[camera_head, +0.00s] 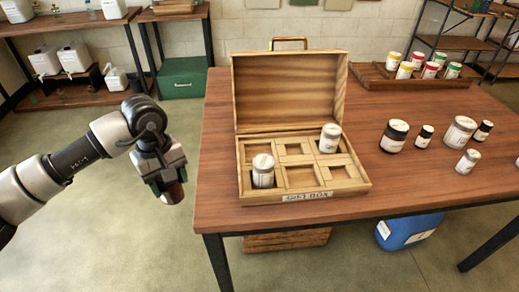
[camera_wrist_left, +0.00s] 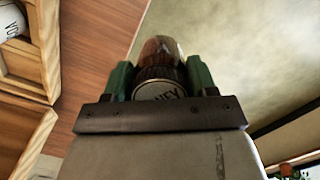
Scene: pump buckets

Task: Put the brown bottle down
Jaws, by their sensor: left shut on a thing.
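My left gripper (camera_head: 168,184) is left of the wooden table, off its left edge and over the floor. It is shut on the brown bottle (camera_head: 174,193), whose lower part shows below the fingers. In the left wrist view the brown bottle (camera_wrist_left: 160,72) sits between the two green fingers of my left gripper (camera_wrist_left: 160,80), with a dark cap and a partly readable label facing the camera. The table (camera_head: 222,190) has an open wooden compartment box (camera_head: 305,197) near its left edge. My right gripper is not in view.
White jars stand in the box's front-left (camera_head: 263,172) and back-right (camera_head: 330,138) compartments; other compartments look empty. Several jars, including a dark-lidded one (camera_head: 394,136), stand right of the box. A tray (camera_head: 375,76) of colored cans is behind them. The table's front right is clear.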

